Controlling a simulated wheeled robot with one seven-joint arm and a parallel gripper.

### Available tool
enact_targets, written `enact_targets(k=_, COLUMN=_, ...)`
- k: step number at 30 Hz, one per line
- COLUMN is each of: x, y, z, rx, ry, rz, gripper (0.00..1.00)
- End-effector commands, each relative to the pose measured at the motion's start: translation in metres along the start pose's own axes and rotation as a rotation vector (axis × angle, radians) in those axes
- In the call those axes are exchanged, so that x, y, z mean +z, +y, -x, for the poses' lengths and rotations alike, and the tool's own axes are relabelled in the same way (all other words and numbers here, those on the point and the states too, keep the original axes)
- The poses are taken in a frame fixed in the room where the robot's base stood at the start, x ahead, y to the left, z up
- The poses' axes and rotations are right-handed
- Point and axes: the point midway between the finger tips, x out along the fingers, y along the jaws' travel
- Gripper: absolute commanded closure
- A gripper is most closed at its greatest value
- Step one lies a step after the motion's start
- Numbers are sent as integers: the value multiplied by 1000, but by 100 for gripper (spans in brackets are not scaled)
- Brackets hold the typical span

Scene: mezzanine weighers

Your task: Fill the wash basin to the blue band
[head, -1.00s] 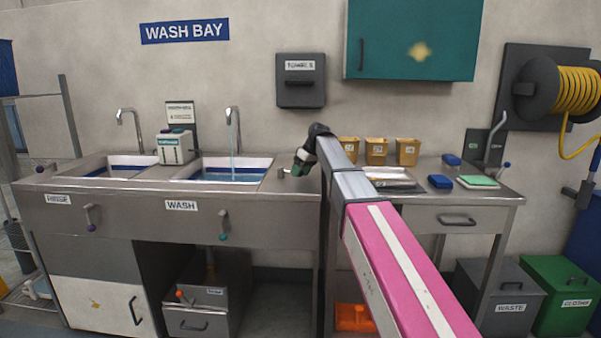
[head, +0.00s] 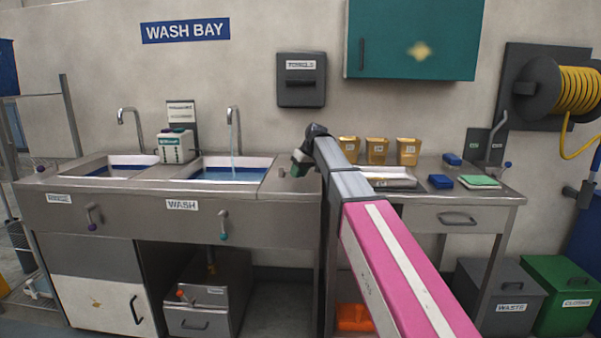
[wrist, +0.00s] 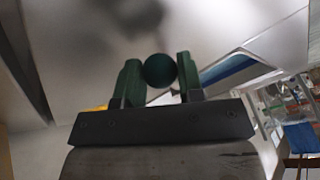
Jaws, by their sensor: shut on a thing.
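The wash basin (head: 265,162) is the right-hand sink, marked by the WASH label (head: 182,205). A thin stream of water falls from its spout (head: 234,115) into the basin. Blue water (head: 230,175) shows inside below a pale rim; where its surface stands against the blue band is too small to tell. My gripper (head: 300,163) is over the counter just right of the basin. In the wrist view its green fingers (wrist: 156,80) are closed on a dark teal ball knob (wrist: 159,70). What the knob is attached to is hidden.
A dispenser box (head: 176,147) stands between the basins; the rinse basin (head: 108,178) is at left. Levers with a purple knob (head: 92,227) and a teal knob (head: 223,236) hang on the front. Ochre bins (head: 377,151) and a tray (head: 392,183) are right of my arm.

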Motion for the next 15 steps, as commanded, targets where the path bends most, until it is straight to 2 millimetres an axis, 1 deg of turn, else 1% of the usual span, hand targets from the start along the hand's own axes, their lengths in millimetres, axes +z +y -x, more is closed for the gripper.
enact_targets(k=1, x=3, y=-7, z=0, rx=15, ry=10, rz=-36, gripper=100)
enact_targets(k=5, x=5, y=-17, z=-2, rx=61, ry=33, rz=-147, gripper=100)
enact_targets(k=15, x=2, y=-44, z=-8, rx=183, ry=96, rz=-438, gripper=100)
